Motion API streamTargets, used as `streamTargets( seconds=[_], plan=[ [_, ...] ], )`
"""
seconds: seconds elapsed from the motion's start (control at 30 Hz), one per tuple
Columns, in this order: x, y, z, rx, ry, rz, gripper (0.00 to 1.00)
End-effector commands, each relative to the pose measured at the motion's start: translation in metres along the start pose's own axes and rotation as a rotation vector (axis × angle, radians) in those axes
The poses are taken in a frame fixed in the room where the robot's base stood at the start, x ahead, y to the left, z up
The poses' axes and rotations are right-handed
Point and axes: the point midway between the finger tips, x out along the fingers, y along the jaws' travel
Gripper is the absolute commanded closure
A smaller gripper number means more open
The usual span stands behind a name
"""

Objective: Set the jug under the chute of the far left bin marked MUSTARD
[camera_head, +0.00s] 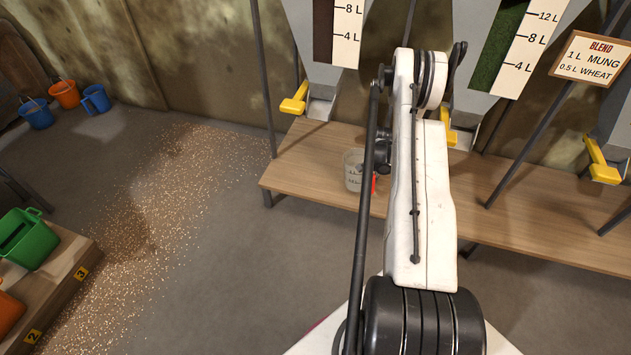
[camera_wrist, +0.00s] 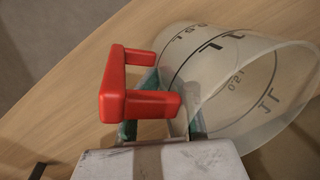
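The jug (camera_head: 352,170) is translucent with dark volume marks and a red handle. In the head view it stands on the wooden bench, partly behind my arm. In the wrist view the jug (camera_wrist: 235,75) fills the upper right, its red handle (camera_wrist: 115,85) towards me. My gripper (camera_wrist: 160,125) is right at the handle, with greenish finger parts beside and behind it. The handle hides much of the fingers, so I cannot tell whether they are closed on it. The leftmost visible bin (camera_head: 312,60) has a dark brown window and a chute (camera_head: 320,107) with a yellow lever. No MUSTARD label shows.
The bench (camera_head: 310,160) runs rightwards under more chutes with yellow levers (camera_head: 603,172). A thin dark post (camera_head: 264,80) stands at its left end. Buckets (camera_head: 65,95) and spilled grain (camera_head: 170,200) lie left. Bench beneath the left chute is clear.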

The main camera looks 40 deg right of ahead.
Motion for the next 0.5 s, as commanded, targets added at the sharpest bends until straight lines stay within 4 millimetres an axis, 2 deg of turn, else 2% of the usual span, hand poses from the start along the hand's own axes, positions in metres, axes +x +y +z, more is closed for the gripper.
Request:
streamTargets(
  seconds=[0.17, 0.3, 0.5],
  plan=[
    [-0.009, -0.043, 0.030, -0.007, 0.004, -0.017, 1.00],
    [-0.020, -0.090, 0.068, -0.005, 0.007, -0.041, 1.00],
    [-0.035, -0.146, 0.124, 0.001, 0.006, -0.075, 1.00]
  ],
)
